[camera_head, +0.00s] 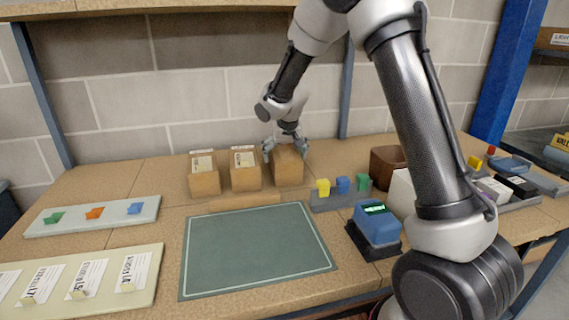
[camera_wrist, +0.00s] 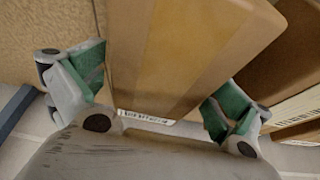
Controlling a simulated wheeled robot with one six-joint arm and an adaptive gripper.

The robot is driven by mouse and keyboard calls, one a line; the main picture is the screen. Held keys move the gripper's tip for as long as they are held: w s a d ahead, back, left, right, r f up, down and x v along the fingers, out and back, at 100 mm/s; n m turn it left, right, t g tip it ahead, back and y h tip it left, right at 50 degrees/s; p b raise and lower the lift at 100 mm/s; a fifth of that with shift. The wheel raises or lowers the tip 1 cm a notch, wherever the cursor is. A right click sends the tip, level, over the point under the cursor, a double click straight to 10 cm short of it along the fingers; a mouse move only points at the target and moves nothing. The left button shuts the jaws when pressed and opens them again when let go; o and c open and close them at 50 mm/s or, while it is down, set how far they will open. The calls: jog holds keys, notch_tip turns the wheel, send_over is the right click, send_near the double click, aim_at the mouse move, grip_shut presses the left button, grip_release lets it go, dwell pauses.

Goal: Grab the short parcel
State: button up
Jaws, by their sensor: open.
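Three brown cardboard parcels stand in a row at the back of the table: a left parcel (camera_head: 205,184), a middle parcel (camera_head: 246,179) and a right parcel (camera_head: 288,170). Their heights look close, so I cannot tell for certain which is the short one. My gripper (camera_head: 286,150) is open at the top of the right parcel, one finger on each side. In the wrist view the same parcel (camera_wrist: 180,50) lies between the green-padded fingers of my gripper (camera_wrist: 157,92). Whether the pads touch it is unclear.
The middle parcel (camera_wrist: 290,75) stands close beside one finger. A green mat (camera_head: 255,250) lies clear in front. A grey tray with coloured blocks (camera_head: 343,186), a blue device (camera_head: 377,225) and a brown bin (camera_head: 386,165) stand to the right. Label boards lie at left.

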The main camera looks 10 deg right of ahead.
jog(key=c, duration=1.5)
jog(key=shift+r, duration=0.15)
